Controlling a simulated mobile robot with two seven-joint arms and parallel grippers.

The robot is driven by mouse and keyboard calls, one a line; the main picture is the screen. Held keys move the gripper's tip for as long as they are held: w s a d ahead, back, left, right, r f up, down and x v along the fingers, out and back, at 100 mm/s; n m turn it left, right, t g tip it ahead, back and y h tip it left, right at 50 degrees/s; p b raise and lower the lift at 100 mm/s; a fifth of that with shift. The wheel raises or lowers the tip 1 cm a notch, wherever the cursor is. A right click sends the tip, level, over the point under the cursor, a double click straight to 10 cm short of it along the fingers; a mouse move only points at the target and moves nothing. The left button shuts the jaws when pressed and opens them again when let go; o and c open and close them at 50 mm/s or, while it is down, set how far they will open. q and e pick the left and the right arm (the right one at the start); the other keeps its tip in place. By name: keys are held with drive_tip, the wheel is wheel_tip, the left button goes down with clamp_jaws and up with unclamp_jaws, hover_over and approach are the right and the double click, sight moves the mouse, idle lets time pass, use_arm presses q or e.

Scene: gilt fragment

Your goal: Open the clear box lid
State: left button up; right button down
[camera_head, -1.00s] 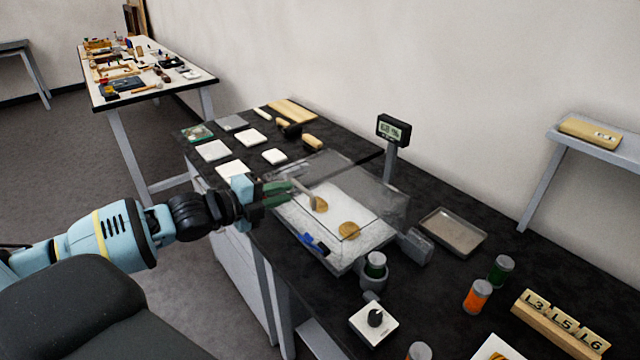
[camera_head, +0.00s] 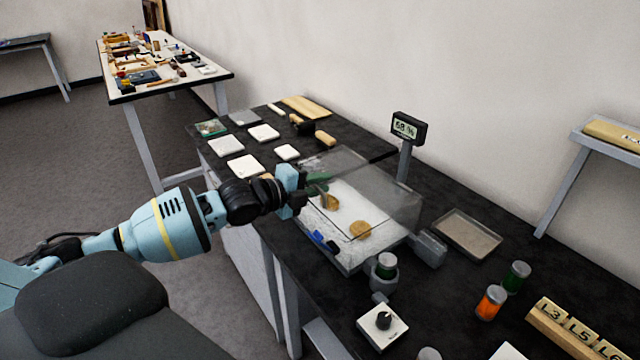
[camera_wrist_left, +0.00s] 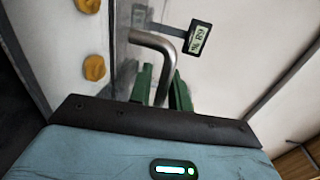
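The clear box (camera_head: 398,206) stands on the black bench, with see-through walls and lid; its lid looks down, though its edges are hard to make out. Two gold fragments, one nearer (camera_head: 360,230) and one farther (camera_head: 331,201), lie on its white floor. A bent metal handle (camera_wrist_left: 168,52) shows in the left wrist view. My left gripper (camera_head: 318,184) is at the box's left side. In the wrist view its green fingers (camera_wrist_left: 162,84) stand apart with the handle between them; whether they touch it is unclear. My right gripper is out of view.
A humidity display (camera_head: 408,128) on a post stands behind the box. A grey tray (camera_head: 468,233), a green-filled jar (camera_head: 516,275) and an orange jar (camera_head: 490,302) are at right. White tiles (camera_head: 245,165) lie at left. A blue item (camera_head: 322,241) is at the box's front.

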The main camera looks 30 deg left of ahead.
use_arm(q)
drive_tip(key=shift+w, duration=0.1)
drive_tip(key=shift+c, duration=0.5)
clamp_jaws()
